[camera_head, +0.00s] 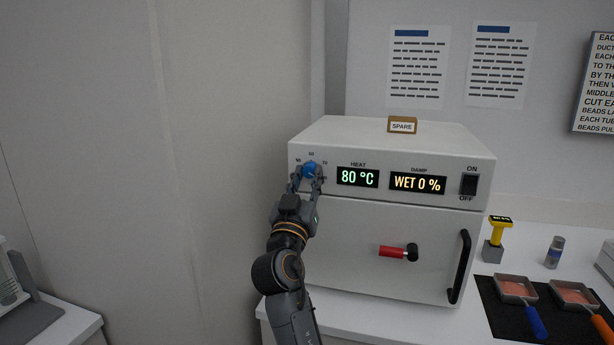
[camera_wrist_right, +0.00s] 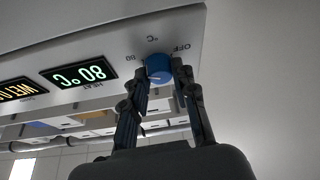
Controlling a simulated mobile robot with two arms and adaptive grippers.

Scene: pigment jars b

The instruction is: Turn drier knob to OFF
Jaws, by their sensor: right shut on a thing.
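The drier (camera_head: 380,240) is a white box on the bench with a HEAT display (camera_head: 358,177) reading 80 °C and a damp display (camera_head: 418,184) reading WET 0 %. Its blue knob (camera_head: 310,170) is at the upper left of the front panel. My right gripper (camera_head: 307,178) is shut on the knob, with a finger on each side. In the right wrist view the knob (camera_wrist_right: 158,68) sits between the fingertips, its pale pointer line partly visible. The marks 80 and OFF show beside it there. My left gripper is not in view.
A black ON/OFF switch (camera_head: 469,184) is at the panel's right. A red latch (camera_head: 394,252) and black door handle (camera_head: 459,266) are on the drier front. A SPARE block (camera_head: 403,125) sits on top.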

